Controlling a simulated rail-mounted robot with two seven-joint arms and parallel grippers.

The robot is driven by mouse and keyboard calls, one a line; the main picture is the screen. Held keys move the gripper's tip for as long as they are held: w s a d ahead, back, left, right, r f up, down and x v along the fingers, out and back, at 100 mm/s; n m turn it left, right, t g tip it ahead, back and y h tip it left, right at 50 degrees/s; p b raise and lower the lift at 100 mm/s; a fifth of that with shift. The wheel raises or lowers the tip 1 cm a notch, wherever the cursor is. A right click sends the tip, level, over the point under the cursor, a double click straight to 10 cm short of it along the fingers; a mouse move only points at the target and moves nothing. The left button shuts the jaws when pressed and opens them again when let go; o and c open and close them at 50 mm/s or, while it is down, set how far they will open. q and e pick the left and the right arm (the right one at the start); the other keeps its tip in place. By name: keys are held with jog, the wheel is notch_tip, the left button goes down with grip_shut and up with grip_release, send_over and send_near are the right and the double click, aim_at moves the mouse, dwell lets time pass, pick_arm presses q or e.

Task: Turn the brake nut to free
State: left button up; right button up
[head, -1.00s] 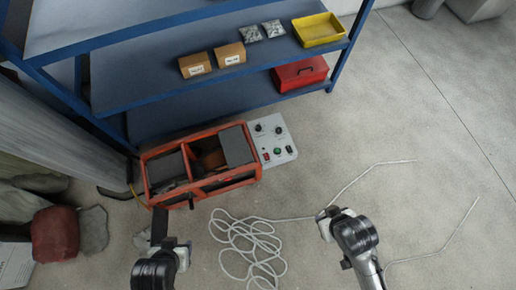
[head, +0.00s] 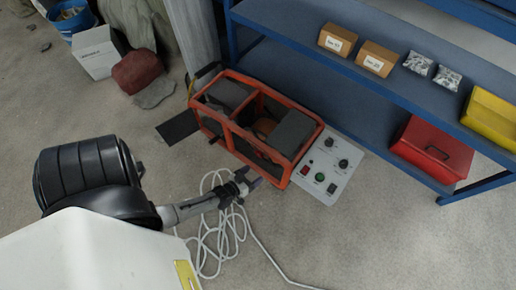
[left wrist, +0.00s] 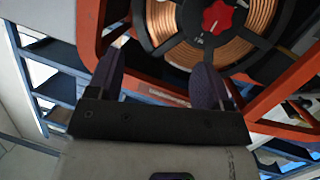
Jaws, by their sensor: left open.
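The brake nut (left wrist: 218,16) is a red star-shaped knob at the hub of a copper-wire spool (left wrist: 158,18), at the top of the left wrist view. The spool sits in an orange frame (left wrist: 90,22), which in the head view is the orange-framed machine (head: 233,130) on the floor. My left gripper (head: 251,181) is at the near side of this frame, by its right corner. In the left wrist view its dark fingers (left wrist: 160,62) are apart with nothing between them. The nut is beyond the fingertips, nearer the right finger. My right gripper is out of view.
A control panel (head: 327,170) adjoins the frame's right end. White cable (head: 213,238) lies in loops on the floor below my left gripper. A blue shelf (head: 375,125) stands behind, holding boxes and a red case (head: 432,152). A dark plate (head: 178,128) lies left of the frame.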

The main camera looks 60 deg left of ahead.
aim_at(258, 155)
pick_arm(q)
jog(key=s+a+f+n+t+y+b, duration=0.1)
jog(key=s+a+f+n+y+b, duration=0.1)
jog(key=s+a+f+y+b, duration=0.3)
jog(key=shift+h, duration=0.5)
jog(key=b+x, duration=0.1)
jog(key=x, duration=0.3)
jog(key=b+x, duration=0.1)
jog(key=x, duration=0.3)
jog(key=d+b+x, duration=0.1)
jog(key=x, duration=0.3)
jog(key=shift+w+f, duration=0.4)
jog(key=shift+w, duration=0.2)
jog(key=shift+w+a+r+b, duration=0.1)
jog(key=shift+w+a+b, duration=0.2)
jog(key=shift+w, duration=0.25)
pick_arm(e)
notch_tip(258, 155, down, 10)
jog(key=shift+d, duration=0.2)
pick_arm(q)
jog(key=shift+s, duration=0.1)
jog(key=shift+c, duration=0.5)
jog(key=c, duration=0.8)
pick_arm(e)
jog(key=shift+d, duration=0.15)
pick_arm(q)
jog(key=shift+n, duration=0.3)
